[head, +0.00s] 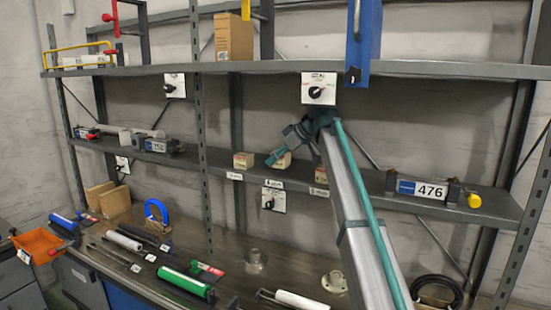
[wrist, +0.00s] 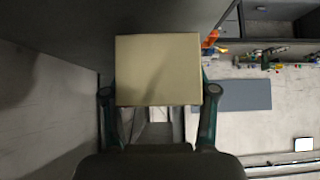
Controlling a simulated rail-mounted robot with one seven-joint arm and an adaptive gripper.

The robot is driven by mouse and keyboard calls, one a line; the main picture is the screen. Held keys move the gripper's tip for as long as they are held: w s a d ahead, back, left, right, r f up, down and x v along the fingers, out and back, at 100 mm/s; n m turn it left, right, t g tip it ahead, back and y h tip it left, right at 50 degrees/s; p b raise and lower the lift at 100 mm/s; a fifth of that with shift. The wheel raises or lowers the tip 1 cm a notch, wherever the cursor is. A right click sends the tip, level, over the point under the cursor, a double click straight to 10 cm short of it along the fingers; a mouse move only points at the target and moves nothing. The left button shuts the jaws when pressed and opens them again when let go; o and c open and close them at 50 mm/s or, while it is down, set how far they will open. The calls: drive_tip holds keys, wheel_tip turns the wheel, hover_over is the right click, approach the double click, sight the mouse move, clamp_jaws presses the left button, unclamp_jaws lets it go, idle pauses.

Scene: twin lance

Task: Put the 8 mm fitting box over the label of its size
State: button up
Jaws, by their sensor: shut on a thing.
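My gripper (head: 283,155) is at the middle shelf, shut on a small cream fitting box (head: 282,161). In the wrist view the box (wrist: 158,69) shows a plain face between the two fingers (wrist: 158,95). In the head view this box is above the middle shelf label (head: 274,184); I cannot tell whether it touches the shelf. A similar box (head: 243,160) stands to the left above the left label (head: 235,176). Another box (head: 321,174) is on the right, partly hidden by my arm, above the right label (head: 318,191). The sizes are too small to read.
The middle shelf (head: 215,163) also carries a unit marked 476 (head: 430,190) at right and a similar unit (head: 160,146) at left. A dial plate (head: 273,200) hangs below the shelf edge. The upper shelf (head: 440,70) runs above my gripper. The bench below holds several tools.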

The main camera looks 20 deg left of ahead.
drive_tip(key=shift+s+d+r, duration=0.1)
drive_tip(key=shift+d+r, duration=0.1)
drive_tip(key=shift+d, duration=0.1)
drive_tip(key=shift+f, duration=0.5)
drive_tip(key=shift+a+f, duration=0.1)
drive_tip(key=shift+f, duration=0.05)
drive_tip(key=o, duration=1.4)
drive_tip(key=shift+f, duration=0.1)
